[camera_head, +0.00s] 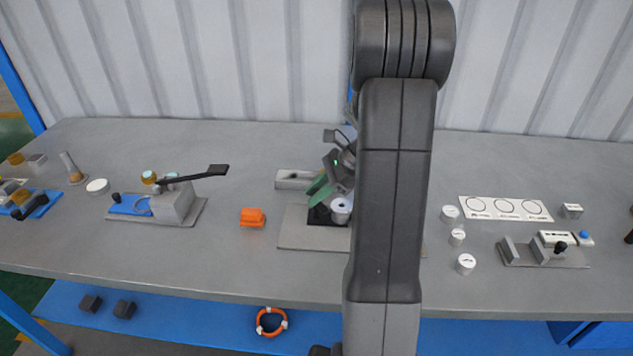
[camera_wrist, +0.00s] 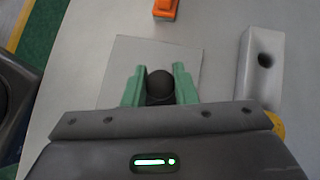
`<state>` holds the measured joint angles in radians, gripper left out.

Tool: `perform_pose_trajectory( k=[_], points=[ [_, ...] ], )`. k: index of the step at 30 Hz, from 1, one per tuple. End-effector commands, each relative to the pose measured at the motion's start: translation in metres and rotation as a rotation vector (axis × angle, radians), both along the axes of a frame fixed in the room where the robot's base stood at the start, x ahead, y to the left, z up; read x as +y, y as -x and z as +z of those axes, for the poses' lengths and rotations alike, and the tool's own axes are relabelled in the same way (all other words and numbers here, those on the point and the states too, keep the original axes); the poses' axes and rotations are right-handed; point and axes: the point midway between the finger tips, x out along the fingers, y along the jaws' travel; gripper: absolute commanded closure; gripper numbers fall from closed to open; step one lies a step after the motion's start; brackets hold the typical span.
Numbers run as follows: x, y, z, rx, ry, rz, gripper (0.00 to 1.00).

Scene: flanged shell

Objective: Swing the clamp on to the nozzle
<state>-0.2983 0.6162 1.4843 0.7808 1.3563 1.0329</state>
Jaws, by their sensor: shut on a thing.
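My gripper (camera_wrist: 160,80) has its two green fingers on either side of a round black knob (camera_wrist: 160,84) and is shut on it. The knob looks like the clamp's handle; the rest of the clamp is hidden below my gripper in the wrist view. In the head view my gripper (camera_head: 320,188) points down over a grey base plate (camera_head: 300,238). A white cylindrical part (camera_head: 341,206), perhaps the nozzle, stands on a dark base right beside the fingers. My arm hides the plate's right part, and I cannot tell how the clamp sits against the nozzle.
A grey block with a hole (camera_wrist: 262,62) lies close by, also seen in the head view (camera_head: 294,179). An orange block (camera_head: 252,217) sits left of the plate. A blue fixture with a black lever (camera_head: 190,180) stands further left. White cylinders (camera_head: 457,237) stand to the right.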

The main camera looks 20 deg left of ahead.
Motion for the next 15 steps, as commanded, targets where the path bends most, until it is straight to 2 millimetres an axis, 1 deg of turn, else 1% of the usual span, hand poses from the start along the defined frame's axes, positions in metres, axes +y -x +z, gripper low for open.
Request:
perform_pose_trajectory(
  k=[1, 15],
  points=[
    [0.0008, -0.0006, 0.0047, 0.003, 0.001, 0.044, 0.98],
    [0.0008, -0.0004, 0.003, 0.002, 0.0, 0.49, 0.98]
  ],
)
